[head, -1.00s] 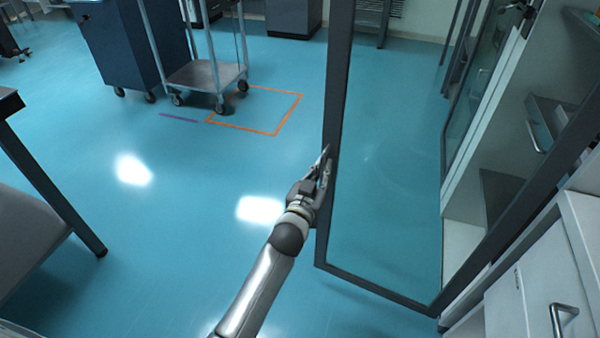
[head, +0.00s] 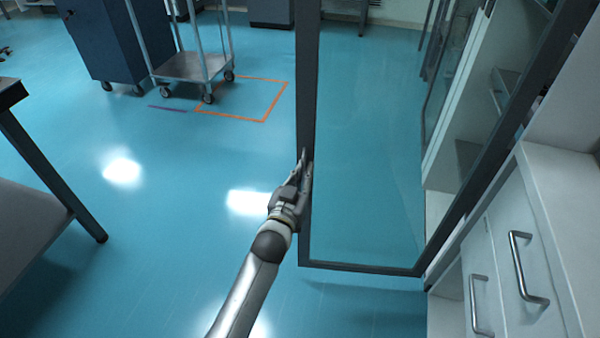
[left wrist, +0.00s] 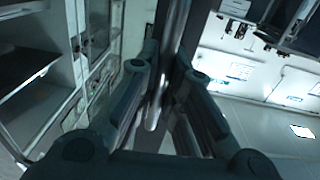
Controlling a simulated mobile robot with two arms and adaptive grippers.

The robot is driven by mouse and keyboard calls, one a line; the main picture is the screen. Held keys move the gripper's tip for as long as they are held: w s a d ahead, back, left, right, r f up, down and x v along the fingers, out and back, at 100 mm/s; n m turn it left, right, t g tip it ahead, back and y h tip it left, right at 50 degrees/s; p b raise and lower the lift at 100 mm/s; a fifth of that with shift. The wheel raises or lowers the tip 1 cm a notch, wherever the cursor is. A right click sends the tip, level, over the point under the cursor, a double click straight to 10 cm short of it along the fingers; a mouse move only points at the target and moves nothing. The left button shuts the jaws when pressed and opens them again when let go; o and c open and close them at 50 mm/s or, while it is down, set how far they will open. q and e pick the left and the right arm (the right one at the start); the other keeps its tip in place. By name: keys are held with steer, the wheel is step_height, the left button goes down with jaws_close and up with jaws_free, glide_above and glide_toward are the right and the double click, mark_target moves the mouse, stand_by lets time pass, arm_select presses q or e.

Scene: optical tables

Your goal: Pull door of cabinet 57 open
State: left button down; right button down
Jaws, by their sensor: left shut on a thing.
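The glass door (head: 375,170) of the cabinet has a dark grey frame and stands swung out from the cabinet body (head: 440,160) on the right. My left gripper (head: 303,170) is at the door's free left edge, low on the frame, with its fingers shut on it. In the left wrist view the fingers (left wrist: 165,90) close around a door part with a metal bar, seen between them. The exact grip on the bar is dark and partly hidden. My right gripper is in neither view.
White drawers with metal handles (head: 525,265) stand at the lower right. A cart (head: 190,72) and a dark blue cabinet (head: 115,40) stand at the back left. A table (head: 35,185) is at the left edge. The blue floor between is clear.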

arm_select(q)
steer(key=shift+a+r, duration=0.1)
steer(key=c, duration=1.5)
jaws_free()
steer(key=v, duration=1.2)
steer(key=shift+c, duration=0.2)
